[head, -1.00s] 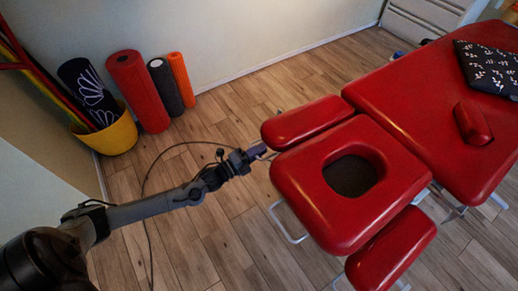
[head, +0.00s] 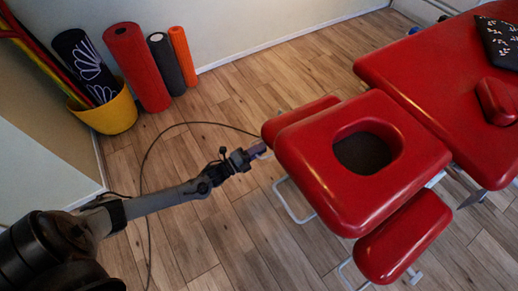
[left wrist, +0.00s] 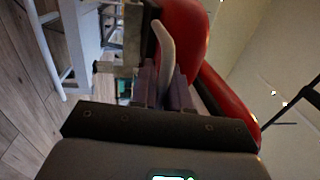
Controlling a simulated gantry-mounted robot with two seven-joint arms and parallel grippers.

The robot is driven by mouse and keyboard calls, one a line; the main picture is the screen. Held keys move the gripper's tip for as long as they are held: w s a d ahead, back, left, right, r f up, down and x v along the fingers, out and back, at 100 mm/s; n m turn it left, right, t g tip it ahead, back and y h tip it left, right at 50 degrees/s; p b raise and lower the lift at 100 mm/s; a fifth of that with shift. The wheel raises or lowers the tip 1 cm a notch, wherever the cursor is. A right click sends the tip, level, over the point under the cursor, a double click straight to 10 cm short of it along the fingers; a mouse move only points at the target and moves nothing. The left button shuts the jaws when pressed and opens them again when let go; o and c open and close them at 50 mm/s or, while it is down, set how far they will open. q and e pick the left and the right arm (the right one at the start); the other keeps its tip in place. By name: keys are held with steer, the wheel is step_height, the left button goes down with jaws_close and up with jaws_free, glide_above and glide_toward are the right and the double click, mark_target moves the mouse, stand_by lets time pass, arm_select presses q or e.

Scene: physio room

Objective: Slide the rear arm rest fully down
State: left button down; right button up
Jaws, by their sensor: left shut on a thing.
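The red rear arm rest (head: 300,117) is on the far side of the face cushion (head: 300,165), below its top, with its near edge hidden behind the cushion. My left gripper (head: 260,151) is at the outer end of this arm rest, low beside the cushion. In the left wrist view my left gripper (left wrist: 164,88) is shut on a pale curved lever (left wrist: 166,50), with red padding (left wrist: 184,30) just behind it. The other red arm rest (head: 403,236) is on the near side. My right gripper is not in view.
The red main table section (head: 430,70) carries a dark patterned cloth (head: 501,40) and a small red bolster (head: 496,100). A yellow bin (head: 105,115) and several rolls stand by the wall. White frame legs (head: 290,207) stand under the cushion. The wooden floor between is clear except for a cable.

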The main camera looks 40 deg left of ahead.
arm_select(q)
steer(key=shift+s+f, duration=0.15)
steer(key=shift+f, duration=0.25)
steer(key=c, duration=1.5)
jaws_free()
steer(key=o, duration=0.3)
steer(key=shift+r, duration=0.1)
steer(key=shift+r, duration=0.1)
steer(key=shift+s+a+p, duration=0.2)
steer(key=shift+s+p, duration=0.2)
steer(key=shift+s, duration=0.1)
steer(key=p+v, duration=0.3)
steer(key=v, duration=0.6)
steer(key=shift+s, duration=0.3)
steer(key=shift+a, duration=0.1)
